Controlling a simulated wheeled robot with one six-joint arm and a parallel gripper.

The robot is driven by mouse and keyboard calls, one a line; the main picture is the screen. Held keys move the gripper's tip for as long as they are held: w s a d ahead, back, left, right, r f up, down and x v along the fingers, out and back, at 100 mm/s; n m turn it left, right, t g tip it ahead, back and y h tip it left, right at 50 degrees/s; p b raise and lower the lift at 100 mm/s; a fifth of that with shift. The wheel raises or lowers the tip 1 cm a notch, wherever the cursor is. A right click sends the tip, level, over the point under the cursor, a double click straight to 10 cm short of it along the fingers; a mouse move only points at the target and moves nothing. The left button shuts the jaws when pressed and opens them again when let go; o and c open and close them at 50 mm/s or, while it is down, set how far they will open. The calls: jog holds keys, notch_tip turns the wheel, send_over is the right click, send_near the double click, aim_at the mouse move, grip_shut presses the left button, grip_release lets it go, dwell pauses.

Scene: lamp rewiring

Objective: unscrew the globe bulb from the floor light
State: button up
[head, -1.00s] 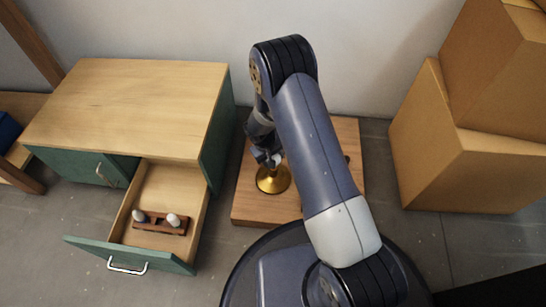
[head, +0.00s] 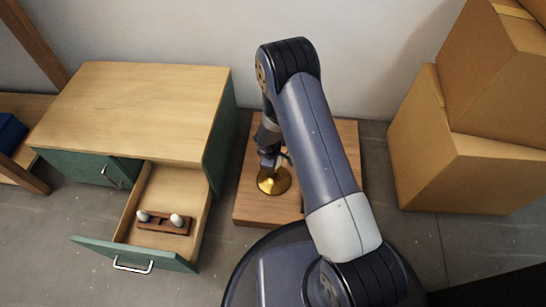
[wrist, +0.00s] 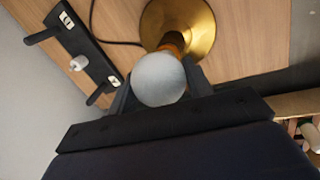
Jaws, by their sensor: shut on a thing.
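The floor light has a round brass base (head: 274,182), which also shows in the wrist view (wrist: 207,28) with a short amber-brown stem. The pale globe bulb (wrist: 160,78) is in the wrist view, in line with the end of the stem. My gripper (wrist: 160,82) is shut on the globe bulb, with one dark finger on each side of it. In the head view my gripper (head: 270,163) is just above the brass base, and the bulb is hidden there. Whether the bulb's thread is still in the socket cannot be seen.
The light stands on a wooden board (head: 262,209). A black bar with white fittings (wrist: 75,55) and a dark cord lie beside it. Left, a green cabinet (head: 135,105) has an open drawer (head: 175,185) holding a wooden rack (head: 163,227) with two bulbs. Cardboard boxes (head: 470,165) stand right.

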jog(key=shift+s+d, duration=0.15)
jog(key=shift+c, duration=0.5)
jog(key=shift+w+d+p+v, duration=0.15)
jog(key=shift+p+v, duration=0.35)
jog(key=shift+v, duration=0.3)
jog(key=shift+w+p+v, duration=0.2)
jog(key=shift+p+v, duration=0.35)
jog(key=shift+v, duration=0.25)
jog(key=shift+w+d+p+v, duration=0.15)
jog(key=shift+p+v, duration=0.35)
jog(key=shift+v, duration=0.35)
jog(key=shift+w+a+r, duration=0.15)
jog(key=shift+a, duration=0.05)
